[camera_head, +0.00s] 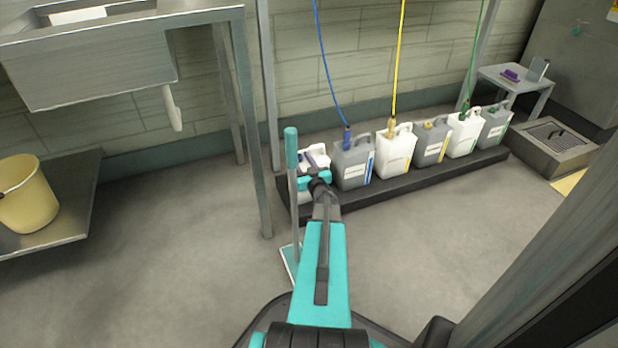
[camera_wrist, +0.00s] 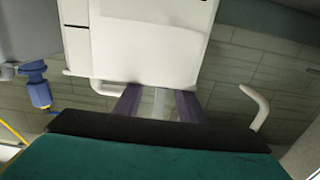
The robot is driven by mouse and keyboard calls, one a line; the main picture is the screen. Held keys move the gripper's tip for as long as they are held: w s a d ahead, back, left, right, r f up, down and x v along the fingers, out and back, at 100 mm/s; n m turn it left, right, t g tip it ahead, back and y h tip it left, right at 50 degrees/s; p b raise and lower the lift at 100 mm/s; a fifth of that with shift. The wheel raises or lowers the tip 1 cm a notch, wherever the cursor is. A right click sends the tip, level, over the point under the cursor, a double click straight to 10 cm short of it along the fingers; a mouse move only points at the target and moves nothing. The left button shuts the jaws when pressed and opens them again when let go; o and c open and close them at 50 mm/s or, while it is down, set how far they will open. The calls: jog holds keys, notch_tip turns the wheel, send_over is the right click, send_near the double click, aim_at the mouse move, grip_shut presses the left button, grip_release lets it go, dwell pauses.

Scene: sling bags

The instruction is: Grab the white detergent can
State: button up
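A white detergent can (camera_head: 304,197) stands at the left end of a low black platform, mostly hidden behind my gripper. In the wrist view a white can (camera_wrist: 148,45) fills the upper middle, its pale label facing the camera. My gripper (camera_head: 317,160) is at the top of this can. Its two dark fingers (camera_wrist: 158,102) show apart in the wrist view, with a pale strip between them. The fingertips overlap the can's edge; whether they touch it I cannot tell. Another white can (camera_head: 394,156) with a yellow hose and a white can (camera_head: 463,135) with a green hose stand further right.
A grey can (camera_head: 352,166) with a blue cap stands close beside the leftmost one. More grey cans share the black platform (camera_head: 420,187). A teal-handled upright tool (camera_head: 292,200) and a metal table leg (camera_head: 252,150) stand just left of my gripper. Floor at left is clear.

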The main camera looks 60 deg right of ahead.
dwell(0.3)
grip_shut()
jog(key=shift+r, duration=0.15)
jog(key=shift+r+p, duration=0.95)
jog(key=shift+r, duration=0.15)
jog(key=shift+s+a+r+p, duration=0.1)
jog(key=shift+s+r+p, duration=0.15)
jog(key=shift+r+p, duration=0.5)
jog(key=s+a+p, duration=0.2)
jog(key=s, duration=0.5)
jog(key=s+a+r+p, duration=0.1)
jog(key=s+p, duration=0.2)
jog(key=s, duration=0.5)
jog(key=shift+a, duration=0.35)
